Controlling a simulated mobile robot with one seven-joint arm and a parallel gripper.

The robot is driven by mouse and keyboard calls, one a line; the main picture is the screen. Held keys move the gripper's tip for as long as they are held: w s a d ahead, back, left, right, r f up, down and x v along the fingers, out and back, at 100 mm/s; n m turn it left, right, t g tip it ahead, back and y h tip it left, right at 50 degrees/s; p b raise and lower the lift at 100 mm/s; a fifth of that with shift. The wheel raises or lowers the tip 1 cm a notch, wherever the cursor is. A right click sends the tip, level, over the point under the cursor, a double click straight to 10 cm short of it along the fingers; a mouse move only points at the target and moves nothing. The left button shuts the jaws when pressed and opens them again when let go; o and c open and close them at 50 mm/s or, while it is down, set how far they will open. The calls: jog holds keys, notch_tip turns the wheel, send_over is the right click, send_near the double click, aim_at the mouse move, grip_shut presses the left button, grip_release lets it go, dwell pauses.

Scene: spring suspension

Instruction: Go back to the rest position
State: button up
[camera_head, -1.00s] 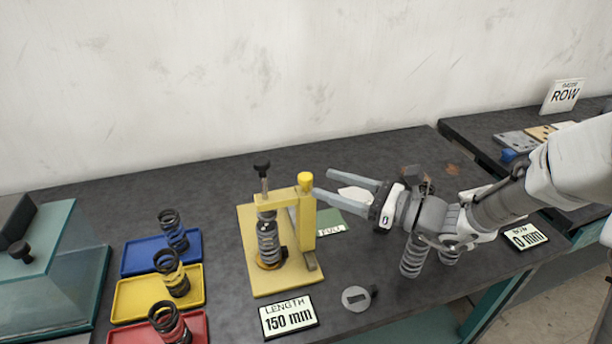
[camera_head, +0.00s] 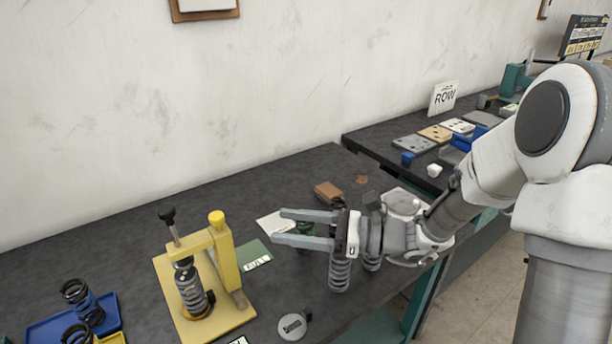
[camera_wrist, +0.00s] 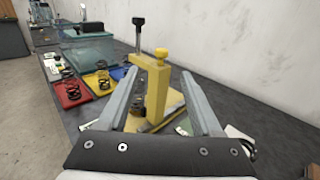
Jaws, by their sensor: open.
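My gripper (camera_head: 282,228) is open and empty above the dark bench, to the right of the yellow press stand (camera_head: 222,262). Its two grey fingers point left toward the stand. In the wrist view the open fingers of my gripper (camera_wrist: 163,92) frame the yellow stand (camera_wrist: 153,85), which is ahead and apart from them. A dark coil spring (camera_head: 190,285) stands upright in the press stand. Two more springs (camera_head: 340,270) stand on the bench just below my gripper and wrist, partly hidden by them.
Blue tray (camera_head: 45,333) with a spring is at lower left; yellow and red trays (camera_wrist: 72,97) show in the wrist view. A green "FULL" card (camera_head: 252,257), brown block (camera_head: 328,192) and round grey disc (camera_head: 292,326) lie on the bench. A second bench (camera_head: 370,140) holds plates and a "ROW" sign (camera_head: 443,98).

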jog(key=s+d+n+g+h, duration=0.1)
jog(key=s+d+n+h, duration=0.2)
jog(key=s+n+h, duration=0.3)
jog(key=s+d+n+g+h, duration=0.25)
jog(key=s+n+h, duration=0.2)
jog(key=s, duration=0.25)
jog(key=s+d+r+n+t+h+p, duration=0.1)
jog(key=d+r+n+t+h, duration=0.2)
jog(key=d, duration=0.4)
jog(key=s+d+r+n+t+h, duration=0.2)
jog(key=d+r+n+t+h, duration=0.1)
jog(key=d, duration=0.5)
jog(key=shift+s+n+t+h+p, duration=0.15)
jog(key=shift+n+t+h+p, duration=0.2)
jog(key=shift+n+t+h, duration=0.55)
jog(key=shift+d+r+n, duration=0.25)
jog(key=shift+n, duration=0.1)
jog(key=shift+c, duration=1.3)
jog(key=shift+a, duration=0.1)
